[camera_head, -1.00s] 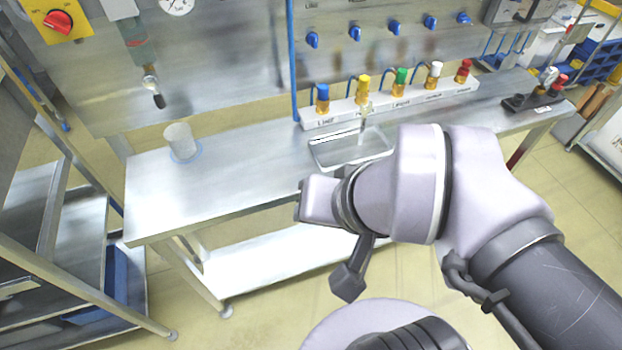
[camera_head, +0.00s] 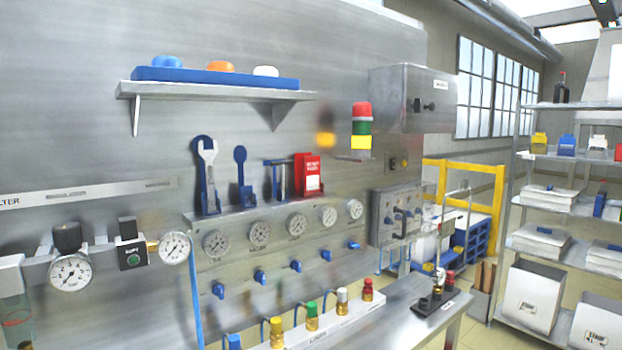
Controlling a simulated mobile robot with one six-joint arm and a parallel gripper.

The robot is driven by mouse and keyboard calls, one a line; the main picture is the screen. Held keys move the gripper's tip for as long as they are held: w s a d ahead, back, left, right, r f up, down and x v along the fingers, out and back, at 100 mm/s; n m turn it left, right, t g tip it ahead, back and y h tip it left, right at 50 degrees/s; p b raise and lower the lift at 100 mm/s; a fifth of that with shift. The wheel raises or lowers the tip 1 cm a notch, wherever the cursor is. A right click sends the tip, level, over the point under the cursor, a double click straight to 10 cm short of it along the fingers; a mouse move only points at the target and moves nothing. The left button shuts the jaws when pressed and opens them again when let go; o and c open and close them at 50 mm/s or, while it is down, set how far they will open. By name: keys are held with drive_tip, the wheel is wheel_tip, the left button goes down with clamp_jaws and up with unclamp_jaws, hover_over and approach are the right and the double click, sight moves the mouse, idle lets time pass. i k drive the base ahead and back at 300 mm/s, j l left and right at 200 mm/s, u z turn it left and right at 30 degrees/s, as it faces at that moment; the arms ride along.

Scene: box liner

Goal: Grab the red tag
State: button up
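A red tag (camera_head: 313,173) with a white label hangs at the right end of a small tool shelf (camera_head: 262,209) on the steel wall panel. A red holder (camera_head: 298,162) or further tags stand right behind it; I cannot tell which. The tag is upright, beside a grey and blue tool (camera_head: 279,180). My gripper is not in this view, and nothing covers the tag's front.
A wrench (camera_head: 208,172) hangs to the left on the same shelf. Gauges and blue valves (camera_head: 296,266) lie below it. A signal light (camera_head: 361,127) and a control box (camera_head: 412,98) project to the right. Colored bottles (camera_head: 312,316) stand on the bench below.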

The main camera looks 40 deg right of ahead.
sight(311, 163)
drive_tip(key=i+l+z, duration=0.1)
drive_tip(key=l, duration=0.3)
drive_tip(key=i+l, duration=0.25)
drive_tip(key=l, duration=0.15)
drive_tip(key=i+l+z, duration=0.15)
drive_tip(key=l, duration=0.2)
drive_tip(key=i+l+z, duration=0.1)
drive_tip(key=i+l, duration=0.15)
drive_tip(key=l, duration=0.15)
